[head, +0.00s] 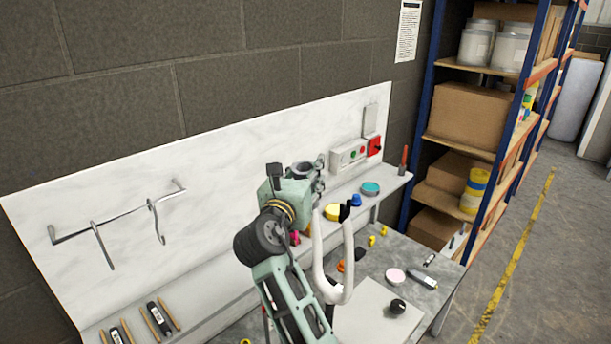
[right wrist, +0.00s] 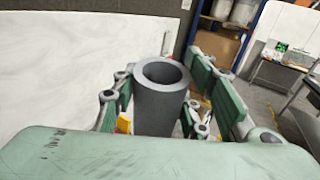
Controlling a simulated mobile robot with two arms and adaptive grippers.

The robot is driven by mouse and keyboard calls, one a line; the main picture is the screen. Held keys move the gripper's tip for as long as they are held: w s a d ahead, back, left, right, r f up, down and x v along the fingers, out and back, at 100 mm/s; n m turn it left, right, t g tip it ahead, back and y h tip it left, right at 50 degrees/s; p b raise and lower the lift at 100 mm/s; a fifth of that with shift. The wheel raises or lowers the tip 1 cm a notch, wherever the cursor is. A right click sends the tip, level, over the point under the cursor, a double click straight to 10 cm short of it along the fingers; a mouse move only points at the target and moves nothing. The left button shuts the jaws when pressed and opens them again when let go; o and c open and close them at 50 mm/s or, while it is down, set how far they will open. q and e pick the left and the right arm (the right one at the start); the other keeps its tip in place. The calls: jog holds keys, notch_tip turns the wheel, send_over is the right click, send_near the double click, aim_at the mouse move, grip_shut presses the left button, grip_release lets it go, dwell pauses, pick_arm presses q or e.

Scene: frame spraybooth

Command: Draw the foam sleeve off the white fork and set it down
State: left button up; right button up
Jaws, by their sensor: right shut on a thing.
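The foam sleeve (right wrist: 160,105) is a dark grey hollow tube, standing roughly upright between the fingers of my right gripper (right wrist: 160,110). Its upper end is open and I see no prong inside; its lower end is hidden. In the head view, the sleeve's grey rim (head: 303,168) shows at my right gripper (head: 305,180), which is shut on it. The white fork (head: 333,292) is U-shaped, with its prongs pointing up. Its visible left prong is bare. The gripper is up and left of the fork's tips in the picture. My left gripper is not in view.
Behind is a white panel (head: 110,215) with metal hooks (head: 105,240) and a ledge carrying small items. A grey bench (head: 440,268) holds a pink disc (head: 395,275), a black knob (head: 397,306) and a pale board (head: 375,325). Shelving (head: 470,110) stands right.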

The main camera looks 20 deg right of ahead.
aim_at(305, 161)
jog(key=shift+a+r, duration=0.1)
jog(key=shift+r, duration=1.7)
jog(key=shift+r, duration=0.15)
jog(key=shift+w+r, duration=0.1)
jog(key=shift+r, duration=1.75)
jog(key=s+d, duration=0.3)
jog(key=s, duration=0.4)
jog(key=shift+s, duration=0.3)
jog(key=shift+a+f, duration=0.1)
